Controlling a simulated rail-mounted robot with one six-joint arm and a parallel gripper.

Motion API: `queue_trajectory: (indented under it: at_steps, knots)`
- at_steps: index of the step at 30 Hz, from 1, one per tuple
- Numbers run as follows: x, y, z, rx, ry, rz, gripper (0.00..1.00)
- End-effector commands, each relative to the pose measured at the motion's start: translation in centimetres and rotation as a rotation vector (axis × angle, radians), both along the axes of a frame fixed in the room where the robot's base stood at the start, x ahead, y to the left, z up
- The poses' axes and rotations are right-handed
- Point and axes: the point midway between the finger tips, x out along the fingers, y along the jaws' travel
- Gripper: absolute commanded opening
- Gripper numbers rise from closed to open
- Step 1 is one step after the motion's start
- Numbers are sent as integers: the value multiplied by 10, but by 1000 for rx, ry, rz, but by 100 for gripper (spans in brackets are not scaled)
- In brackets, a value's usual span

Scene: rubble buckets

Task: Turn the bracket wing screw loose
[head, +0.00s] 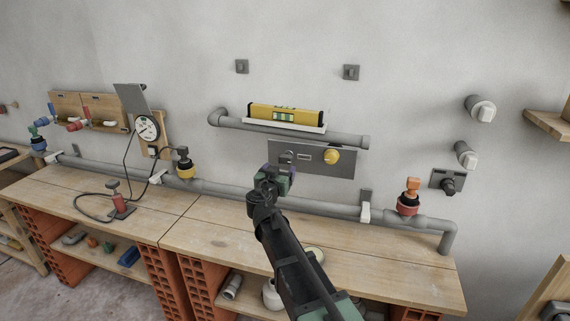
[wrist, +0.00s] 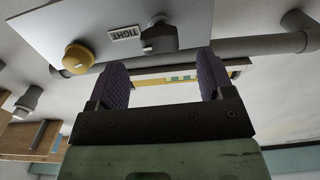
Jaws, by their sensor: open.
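A grey bracket plate (head: 314,170) is on the wall below a pipe. A dark wing screw (wrist: 160,37) sticks out from it in the wrist view, beside an upside-down label (wrist: 124,32) reading TIGHT. A yellow round knob (head: 332,156) is on the same plate; it also shows in the wrist view (wrist: 78,58). My gripper (head: 272,178) is in front of the plate's left end, its purple-padded fingers (wrist: 162,68) apart with nothing between them. The wing screw lies just beyond the fingertips in the wrist view. In the head view the plate's lower left is partly hidden by my gripper.
A yellow level (head: 286,113) rests on a white ledge at the upper pipe (head: 290,130). A long pipe (head: 235,191) runs behind the wooden bench (head: 360,262). A red-orange valve (head: 408,204) stands at right, a yellow-collared valve (head: 184,168) at left.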

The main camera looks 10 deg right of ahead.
Motion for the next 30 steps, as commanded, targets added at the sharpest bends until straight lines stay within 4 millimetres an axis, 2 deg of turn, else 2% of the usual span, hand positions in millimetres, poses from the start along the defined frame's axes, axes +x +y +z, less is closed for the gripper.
queue_trajectory:
  at_steps: [1, 3, 7, 11, 18, 27, 28, 30]
  knots:
    - [15, -6, 0, 0, 0, -2, 74]
    - [30, -13, 0, 0, 0, -3, 74]
    - [50, -24, 0, -1, 0, -2, 74]
    - [59, -30, 0, 0, 1, -1, 74]
    - [60, -31, 0, 0, 1, -1, 74]
    - [59, -31, 0, 0, 1, -1, 28]
    - [59, -31, 0, 0, 1, -1, 25]
    - [59, -31, 0, 0, 1, -1, 25]
